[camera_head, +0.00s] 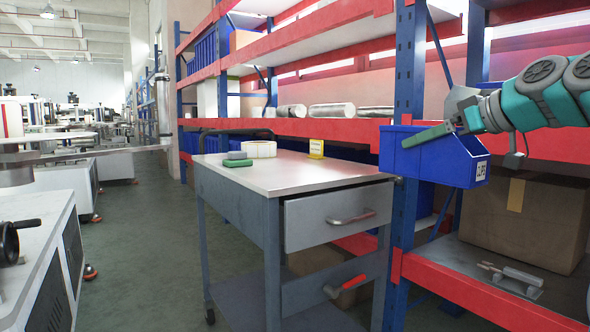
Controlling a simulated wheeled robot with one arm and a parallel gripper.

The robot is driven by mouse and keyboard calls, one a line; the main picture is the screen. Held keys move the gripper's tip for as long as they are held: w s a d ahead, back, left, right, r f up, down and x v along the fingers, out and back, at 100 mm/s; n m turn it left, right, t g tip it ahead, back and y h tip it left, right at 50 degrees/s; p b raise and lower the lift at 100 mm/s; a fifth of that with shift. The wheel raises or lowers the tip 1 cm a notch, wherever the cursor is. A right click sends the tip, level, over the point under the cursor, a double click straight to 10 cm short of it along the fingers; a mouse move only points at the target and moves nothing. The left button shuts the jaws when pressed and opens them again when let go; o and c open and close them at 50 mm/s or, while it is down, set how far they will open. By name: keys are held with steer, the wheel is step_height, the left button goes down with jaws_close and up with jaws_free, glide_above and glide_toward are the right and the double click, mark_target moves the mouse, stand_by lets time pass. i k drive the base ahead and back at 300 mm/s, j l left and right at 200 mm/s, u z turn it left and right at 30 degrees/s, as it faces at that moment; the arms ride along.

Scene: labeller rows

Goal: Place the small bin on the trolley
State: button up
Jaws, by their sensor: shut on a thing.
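The small blue bin (432,162) hangs in the air at the right, with a white label on its end. My gripper (448,126) reaches in from the right and is shut on the bin at its upper edge. The exact grip is partly hidden. The grey trolley (310,177) stands left of the bin in the middle of the view.
A blue rack post (408,80) stands beside the trolley; a cardboard box (530,222) sits right.

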mark_target(302, 168)
steer(key=i+j, duration=0.85)
